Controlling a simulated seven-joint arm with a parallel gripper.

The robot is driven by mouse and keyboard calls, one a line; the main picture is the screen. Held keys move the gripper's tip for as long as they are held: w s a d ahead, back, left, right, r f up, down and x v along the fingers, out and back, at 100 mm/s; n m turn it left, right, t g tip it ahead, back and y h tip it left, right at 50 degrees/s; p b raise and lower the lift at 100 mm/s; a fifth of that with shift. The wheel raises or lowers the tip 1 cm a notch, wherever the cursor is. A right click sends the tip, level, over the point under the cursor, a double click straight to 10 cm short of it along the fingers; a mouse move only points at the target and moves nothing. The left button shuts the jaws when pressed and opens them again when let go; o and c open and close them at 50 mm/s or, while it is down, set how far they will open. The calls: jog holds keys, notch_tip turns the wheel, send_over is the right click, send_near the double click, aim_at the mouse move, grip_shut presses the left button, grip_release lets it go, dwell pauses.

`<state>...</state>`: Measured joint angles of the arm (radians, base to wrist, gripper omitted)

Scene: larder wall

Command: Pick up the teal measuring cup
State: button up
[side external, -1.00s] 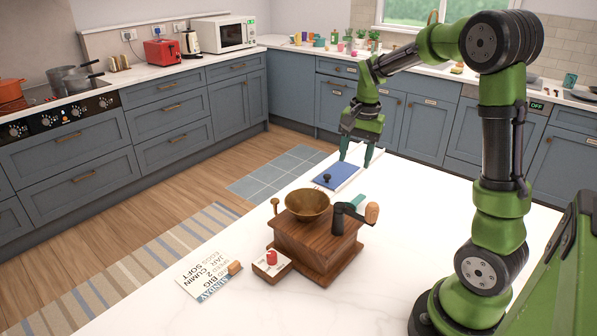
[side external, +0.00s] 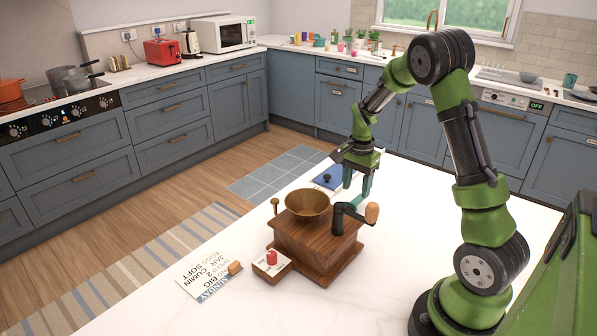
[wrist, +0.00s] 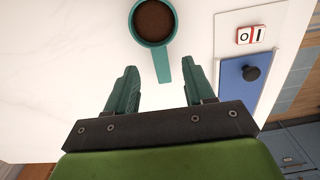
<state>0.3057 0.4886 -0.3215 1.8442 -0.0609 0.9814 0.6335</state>
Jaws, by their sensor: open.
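The teal measuring cup (wrist: 163,72) lies on the white counter at the top of the wrist view. Its round bowl holds something dark brown, and its handle points down toward me. My gripper (wrist: 160,64) is open and empty, with one finger on each side of the handle's end in that picture; I cannot tell how high above it they are. In the side view my gripper (side external: 357,190) points down behind the wooden grinder.
The wooden grinder (side external: 316,245) with brass bowl and side crank stands close to my gripper. A blue panel with a black knob (wrist: 251,73) lies beside the cup, below a small number counter (wrist: 250,35). A printed card (side external: 207,274) lies at the front.

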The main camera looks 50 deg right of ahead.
aim_at(355, 202)
notch_tip(355, 202, down, 5)
jog(key=shift+f, duration=0.15)
grip_shut()
dwell(0.4)
